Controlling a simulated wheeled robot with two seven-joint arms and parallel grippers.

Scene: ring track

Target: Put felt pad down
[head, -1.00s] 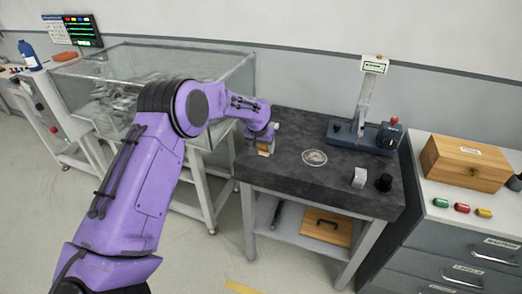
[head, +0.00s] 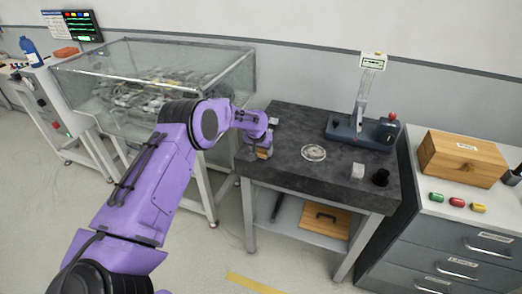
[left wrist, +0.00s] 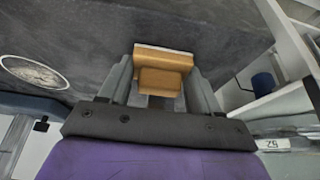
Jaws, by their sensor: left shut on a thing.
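The felt pad, a wooden block with a grip and a thin pale layer along one edge (left wrist: 162,62), sits between the fingers of my left gripper (left wrist: 160,85) in the left wrist view. My left gripper (head: 262,151) is shut on it. In the head view the pad (head: 262,154) shows as a small tan patch under the gripper, over the left front part of the dark stone table (head: 290,175). I cannot tell whether the pad touches the tabletop. My right gripper is not in view.
A round pale disc (head: 313,153) lies mid-table. A blue stand device (head: 360,132) is behind it. A glass tank (head: 150,75) stands left of the table.

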